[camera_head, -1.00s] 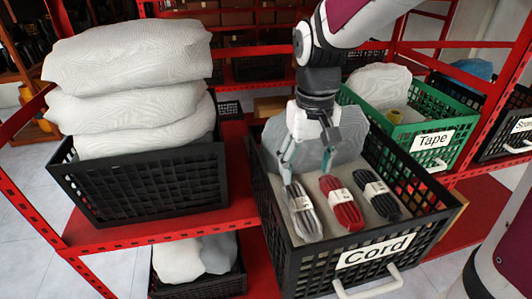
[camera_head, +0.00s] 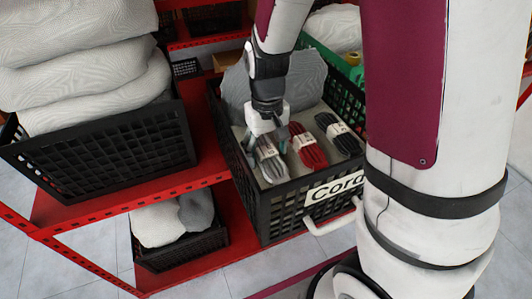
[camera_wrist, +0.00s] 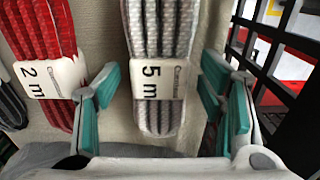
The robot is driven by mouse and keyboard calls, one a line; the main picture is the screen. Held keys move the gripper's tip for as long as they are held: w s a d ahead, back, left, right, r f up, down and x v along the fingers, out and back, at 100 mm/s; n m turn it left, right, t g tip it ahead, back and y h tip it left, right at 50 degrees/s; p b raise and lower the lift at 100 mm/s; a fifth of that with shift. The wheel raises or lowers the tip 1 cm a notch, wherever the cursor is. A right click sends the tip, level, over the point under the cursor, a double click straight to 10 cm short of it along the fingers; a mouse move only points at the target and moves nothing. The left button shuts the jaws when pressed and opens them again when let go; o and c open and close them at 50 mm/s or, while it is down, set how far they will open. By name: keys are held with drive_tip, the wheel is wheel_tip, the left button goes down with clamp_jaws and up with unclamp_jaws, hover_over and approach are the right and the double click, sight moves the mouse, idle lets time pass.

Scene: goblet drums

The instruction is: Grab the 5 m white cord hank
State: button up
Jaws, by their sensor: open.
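The white-grey cord hank (camera_wrist: 160,50) with the "5 m" label lies in the crate marked "Cord" (camera_head: 262,215). It also shows in the head view (camera_head: 270,160), leftmost in a row of hanks. My gripper (camera_wrist: 165,105) is open in the wrist view, with teal finger pads on both sides of the 5 m hank, apart from it. In the head view my gripper (camera_head: 268,140) is over the hank's far end and partly hides it. A red hank (camera_head: 308,148) labelled "2 m" (camera_wrist: 58,76) lies beside it, near one finger.
A black hank (camera_head: 338,133) lies right of the red one. A grey sack-like item (camera_head: 305,80) stands at the back of the crate. The crate's mesh wall (camera_wrist: 285,60) is close to one finger. A crate of white sacks (camera_head: 110,155) stands left, and a green crate (camera_head: 340,75) behind.

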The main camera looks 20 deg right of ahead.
drive_tip(key=shift+f, duration=0.1)
drive_tip(key=c, duration=1.3)
drive_tip(key=shift+o, duration=0.2)
